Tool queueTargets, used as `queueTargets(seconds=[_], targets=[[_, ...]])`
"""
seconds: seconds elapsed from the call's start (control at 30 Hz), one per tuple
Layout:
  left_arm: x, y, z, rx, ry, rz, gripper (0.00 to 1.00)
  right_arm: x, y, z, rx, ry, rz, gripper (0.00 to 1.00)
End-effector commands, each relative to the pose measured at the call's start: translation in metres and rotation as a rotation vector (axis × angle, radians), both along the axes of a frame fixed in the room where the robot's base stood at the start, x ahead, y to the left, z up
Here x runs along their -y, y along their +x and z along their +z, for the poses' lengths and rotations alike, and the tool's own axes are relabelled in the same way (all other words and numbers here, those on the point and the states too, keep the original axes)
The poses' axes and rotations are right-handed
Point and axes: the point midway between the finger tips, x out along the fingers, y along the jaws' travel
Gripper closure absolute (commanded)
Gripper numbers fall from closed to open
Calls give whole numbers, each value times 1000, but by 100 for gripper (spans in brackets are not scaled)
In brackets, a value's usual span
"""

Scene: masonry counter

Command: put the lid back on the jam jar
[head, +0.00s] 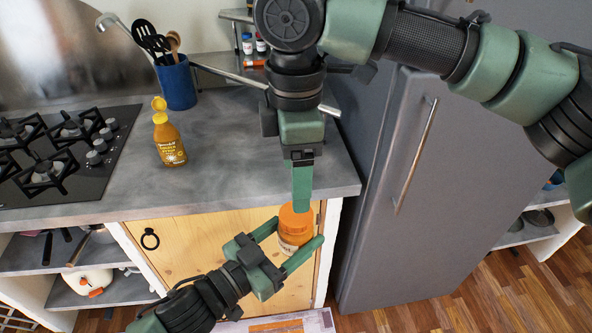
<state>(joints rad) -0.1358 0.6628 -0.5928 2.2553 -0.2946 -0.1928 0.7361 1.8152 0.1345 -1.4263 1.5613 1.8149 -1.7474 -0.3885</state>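The jam jar (289,246), with a pale label, is held upright or nearly so in the air in front of the counter. My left gripper (292,240) comes from below left, with one finger on each side of the jar, shut on it. The orange lid (290,222) is at the top of the jar; I cannot tell if it is seated or just above. My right gripper (302,210) points down from above, its fingertip overlapping the lid. Its fingers are seen edge-on, so I cannot tell whether they grip the lid.
A yellow sauce bottle (169,142) and a blue utensil pot (176,86) stand on the grey counter (230,150). A gas hob (62,150) is at left. A grey fridge (400,200) stands close on the right. A wooden cabinet door (190,245) is behind my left gripper.

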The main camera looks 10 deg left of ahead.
Motion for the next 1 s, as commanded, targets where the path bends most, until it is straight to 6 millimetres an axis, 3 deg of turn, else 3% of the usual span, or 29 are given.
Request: queueTargets(seconds=[0.27,0.7,1.0], targets=[[0,0,2,4,-2,-1,100,0,0,-4,-1,-1,-3,26],[0,0,2,4,-2,-1,100,1,0,-66,0,-2,-4,26],[0,0,2,4,-2,-1,100,0,0,-80,0,0,-4,26]])
